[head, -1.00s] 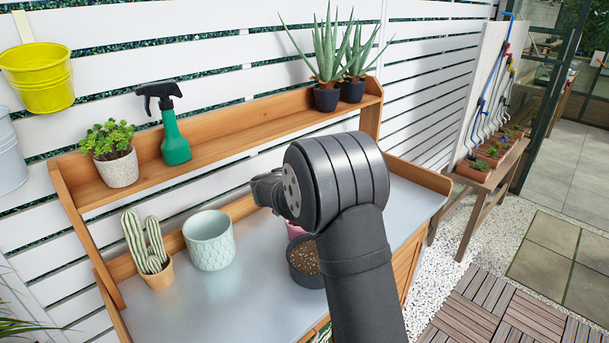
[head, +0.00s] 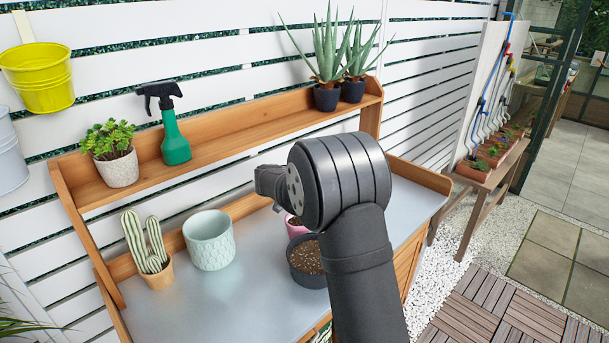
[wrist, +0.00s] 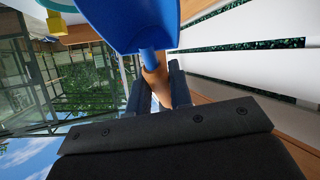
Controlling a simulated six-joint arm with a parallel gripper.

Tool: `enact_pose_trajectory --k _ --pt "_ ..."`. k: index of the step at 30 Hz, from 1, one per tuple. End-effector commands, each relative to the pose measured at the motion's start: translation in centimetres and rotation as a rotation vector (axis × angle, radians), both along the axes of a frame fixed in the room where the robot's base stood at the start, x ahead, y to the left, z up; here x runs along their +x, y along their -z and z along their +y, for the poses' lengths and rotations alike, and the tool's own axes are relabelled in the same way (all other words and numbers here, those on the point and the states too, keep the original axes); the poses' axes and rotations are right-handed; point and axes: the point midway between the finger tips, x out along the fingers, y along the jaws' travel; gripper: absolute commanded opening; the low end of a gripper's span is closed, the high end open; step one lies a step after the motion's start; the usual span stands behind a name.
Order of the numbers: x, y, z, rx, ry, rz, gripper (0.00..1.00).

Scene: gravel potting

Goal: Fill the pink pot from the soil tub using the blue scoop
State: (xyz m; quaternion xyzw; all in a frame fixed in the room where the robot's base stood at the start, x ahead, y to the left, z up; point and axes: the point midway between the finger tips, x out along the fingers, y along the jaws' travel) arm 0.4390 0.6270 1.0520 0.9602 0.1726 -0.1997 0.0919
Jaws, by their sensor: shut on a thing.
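The pink pot (head: 297,226) stands on the bench in the head view, partly hidden behind my arm and the soil tub. The dark soil tub (head: 308,279) holds brown soil and stands in front of it, its right side covered by my arm. In the wrist view my gripper (wrist: 158,90) is shut on the handle of the blue scoop (wrist: 130,22). The handle is wooden near the jaws, with a blue neck above it. Part of the scoop is cut off by the frame's top edge. The scoop and my fingertips are hidden in the head view.
A pale green pot (head: 209,240) and a potted cactus (head: 148,250) stand on the left of the bench (head: 190,312). A green spray bottle (head: 175,135), a leafy plant (head: 112,152) and aloes (head: 330,75) stand on the raised shelf. The front left bench top is clear.

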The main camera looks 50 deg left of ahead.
Motion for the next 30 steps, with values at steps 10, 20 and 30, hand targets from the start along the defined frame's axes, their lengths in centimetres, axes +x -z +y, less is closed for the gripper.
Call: enact_pose_trajectory --k 10,20,30 --pt "1.5 1.3 0.7 -0.085 0.005 0.166 0.00" --pt "3.0 2.7 1.4 -0.175 0.006 0.340 0.00" --pt "3.9 3.8 2.0 -0.252 0.000 0.483 0.00"
